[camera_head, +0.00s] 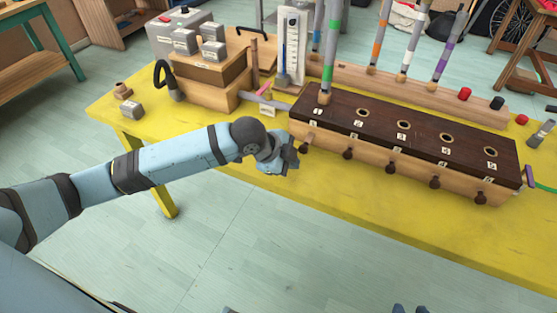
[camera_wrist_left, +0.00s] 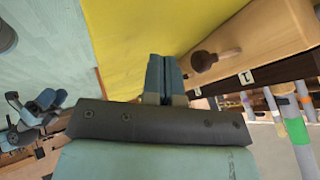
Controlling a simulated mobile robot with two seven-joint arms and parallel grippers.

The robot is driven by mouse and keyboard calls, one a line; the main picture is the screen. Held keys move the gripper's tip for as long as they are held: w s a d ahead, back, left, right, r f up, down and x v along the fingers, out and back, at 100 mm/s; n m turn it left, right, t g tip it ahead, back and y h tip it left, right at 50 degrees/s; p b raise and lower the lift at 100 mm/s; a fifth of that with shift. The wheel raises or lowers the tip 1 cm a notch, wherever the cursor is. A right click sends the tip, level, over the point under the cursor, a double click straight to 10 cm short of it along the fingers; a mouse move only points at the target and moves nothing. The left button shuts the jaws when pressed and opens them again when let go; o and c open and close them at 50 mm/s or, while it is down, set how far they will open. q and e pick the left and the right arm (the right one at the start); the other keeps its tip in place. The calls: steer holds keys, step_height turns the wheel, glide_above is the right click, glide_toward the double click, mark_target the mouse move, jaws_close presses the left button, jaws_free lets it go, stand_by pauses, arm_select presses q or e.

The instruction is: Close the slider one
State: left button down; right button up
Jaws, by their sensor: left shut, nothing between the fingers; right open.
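The long box with a dark top (camera_head: 440,142) has several round holes and a row of dark slider knobs along its pale front. The slider one knob (camera_head: 303,147) is at the left end; in the left wrist view this knob (camera_wrist_left: 204,61) stands out from the front on a short wooden stem. My left gripper (camera_head: 292,157) is shut and empty, just left of that knob, apart from it in the left wrist view (camera_wrist_left: 164,62). My right gripper (camera_head: 411,309) shows only as open fingertips at the bottom edge.
The yellow table (camera_head: 390,222) is clear in front of the box. Coloured tubes (camera_head: 330,50) stand at and behind the box. A wooden box with grey blocks (camera_head: 205,80) stands to the left. A small grey block (camera_head: 131,108) lies near the table's left corner.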

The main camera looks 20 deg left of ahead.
mark_target(304, 145)
arm_select(q)
steer(key=shift+w+r, duration=0.2)
steer(key=shift+w, duration=1.35)
arm_select(e)
steer(key=shift+w+r, duration=0.1)
steer(key=shift+r, duration=0.05)
arm_select(q)
steer(key=w, duration=0.1)
steer(key=w+p, duration=0.1)
steer(key=w, duration=0.1)
steer(key=shift+w+d+r+p, duration=0.1)
steer(key=shift+w+r+p, duration=0.05)
steer(key=shift+w+p, duration=0.15)
arm_select(e)
steer(key=shift+d, duration=0.15)
arm_select(q)
steer(key=shift+w, duration=0.1)
arm_select(e)
steer(key=shift+r, duration=0.1)
